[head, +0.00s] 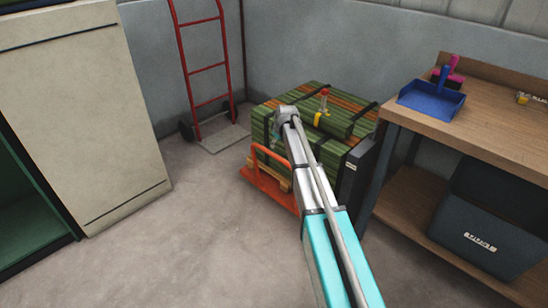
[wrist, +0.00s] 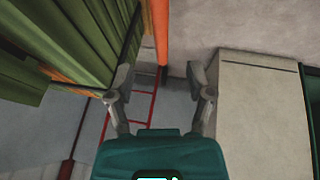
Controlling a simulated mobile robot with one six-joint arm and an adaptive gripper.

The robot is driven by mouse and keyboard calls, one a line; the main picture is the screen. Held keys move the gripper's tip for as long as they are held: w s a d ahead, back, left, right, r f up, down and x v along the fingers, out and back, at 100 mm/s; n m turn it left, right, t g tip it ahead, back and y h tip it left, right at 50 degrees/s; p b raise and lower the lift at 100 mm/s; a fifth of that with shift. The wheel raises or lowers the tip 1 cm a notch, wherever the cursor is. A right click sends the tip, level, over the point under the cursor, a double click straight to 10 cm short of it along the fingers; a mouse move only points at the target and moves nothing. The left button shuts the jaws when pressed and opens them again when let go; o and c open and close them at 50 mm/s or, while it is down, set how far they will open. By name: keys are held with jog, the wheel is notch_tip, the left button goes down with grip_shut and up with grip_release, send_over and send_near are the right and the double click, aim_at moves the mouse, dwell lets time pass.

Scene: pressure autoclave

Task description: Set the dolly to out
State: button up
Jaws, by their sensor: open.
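An orange low dolly (head: 270,190) stands on the floor under a strapped stack of green and orange slats (head: 300,100). Its raised orange handle faces the open floor on the left. My gripper (head: 277,132) is at the stack's left side in the head view, small and partly hidden by my arm. In the wrist view my gripper (wrist: 162,80) is open with nothing between its fingers. An orange bar (wrist: 161,30), seemingly the dolly's handle, runs down toward the gap between the fingertips; I cannot tell whether they touch it. The green slats (wrist: 75,45) are left of it.
A red hand truck (head: 207,68) leans at the back wall. A pale cabinet (head: 85,110) stands left. A wooden bench (head: 490,115) with a blue dustpan (head: 430,98) and a dark case (head: 480,225) below stands right. The floor (head: 190,235) between is clear.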

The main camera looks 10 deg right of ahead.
aim_at(274, 154)
jog(key=shift+b+x, duration=4.85)
jog(key=shift+x, duration=0.8)
jog(key=shift+s, duration=0.1)
grip_shut()
